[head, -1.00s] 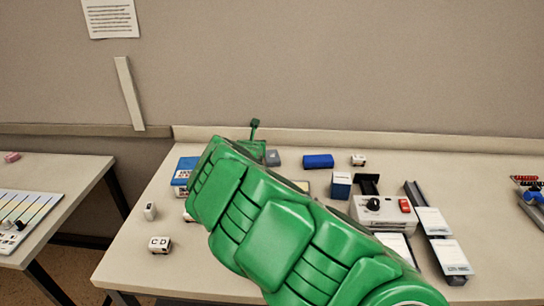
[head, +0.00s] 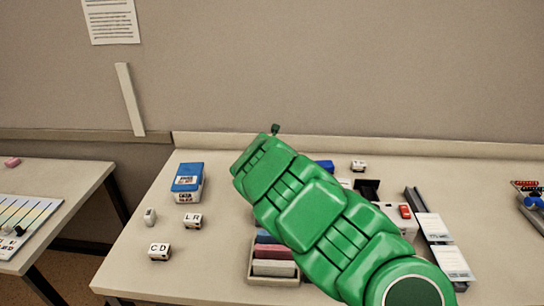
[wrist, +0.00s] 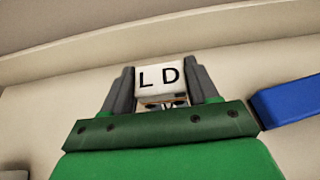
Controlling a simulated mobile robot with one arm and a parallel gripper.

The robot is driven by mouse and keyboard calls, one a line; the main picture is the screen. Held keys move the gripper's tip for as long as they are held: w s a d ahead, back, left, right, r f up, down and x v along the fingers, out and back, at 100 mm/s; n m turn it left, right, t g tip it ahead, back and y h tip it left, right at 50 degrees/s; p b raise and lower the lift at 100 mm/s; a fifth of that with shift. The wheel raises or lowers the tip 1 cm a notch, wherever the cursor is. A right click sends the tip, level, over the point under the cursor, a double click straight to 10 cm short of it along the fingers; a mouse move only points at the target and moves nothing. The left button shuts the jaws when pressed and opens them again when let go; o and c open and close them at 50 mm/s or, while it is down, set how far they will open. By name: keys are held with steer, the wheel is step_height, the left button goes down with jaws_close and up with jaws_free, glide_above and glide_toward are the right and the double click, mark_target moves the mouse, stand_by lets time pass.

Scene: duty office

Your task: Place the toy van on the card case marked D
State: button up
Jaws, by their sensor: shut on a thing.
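My gripper (wrist: 163,85) is shut on a small white block lettered L D (wrist: 160,73), with a grey finger on each side. Brown and dark details show below its letters; it may be the toy van, but I cannot be sure. In the head view my green arm hides the gripper and the held block. A blue and white box with a printed label (head: 187,184) stands at the table's left; it may be a card case, but its lettering is too small to read. I cannot make out a case marked D.
Small white lettered blocks, C D (head: 160,252) and L R (head: 193,221), stand at left. A tray (head: 275,282) of coloured bars is partly behind my arm. A blue object (wrist: 286,101) lies right of my gripper. Another white block (head: 358,166) stands behind.

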steer(key=shift+f, duration=1.55)
steer(key=shift+f, duration=0.1)
steer(key=o, duration=1)
steer(key=shift+o, duration=0.2)
steer(key=shift+r, duration=0.2)
